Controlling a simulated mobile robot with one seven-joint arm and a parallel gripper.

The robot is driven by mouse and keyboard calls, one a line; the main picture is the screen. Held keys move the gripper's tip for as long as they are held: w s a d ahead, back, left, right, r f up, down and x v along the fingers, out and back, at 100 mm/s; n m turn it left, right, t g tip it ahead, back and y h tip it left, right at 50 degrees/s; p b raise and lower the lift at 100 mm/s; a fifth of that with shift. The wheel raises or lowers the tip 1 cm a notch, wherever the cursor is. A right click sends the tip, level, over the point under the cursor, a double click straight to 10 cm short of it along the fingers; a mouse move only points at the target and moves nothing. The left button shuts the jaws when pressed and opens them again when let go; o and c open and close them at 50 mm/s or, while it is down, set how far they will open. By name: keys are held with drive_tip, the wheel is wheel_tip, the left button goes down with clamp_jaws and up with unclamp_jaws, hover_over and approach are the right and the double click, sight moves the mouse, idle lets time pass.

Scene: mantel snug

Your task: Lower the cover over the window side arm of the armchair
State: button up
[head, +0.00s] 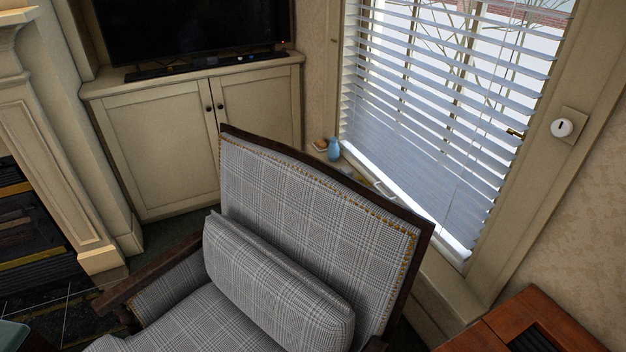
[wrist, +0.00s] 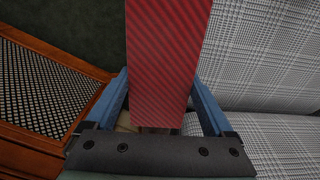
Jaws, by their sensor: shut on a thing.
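The grey plaid armchair (head: 310,190) stands below the window in the head view, with a loose cushion on its seat. Its far wooden arm (head: 150,275) is bare. The plaid upholstery (wrist: 265,50) lies to the right of the cover. The cover hides most of what is under it, so I cannot tell whether it touches the arm.
A wooden cabinet with a mesh panel (wrist: 50,90) stands left of the cover; its reddish top (head: 510,325) shows at lower right in the head view. A blue vase (head: 334,149) stands on the window sill. Dark carpet (wrist: 75,30) lies between cabinet and chair.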

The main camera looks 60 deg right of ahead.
drive_tip(key=o, duration=1.1)
wheel_tip(320, 180, up, 13)
drive_tip(key=p, duration=0.3)
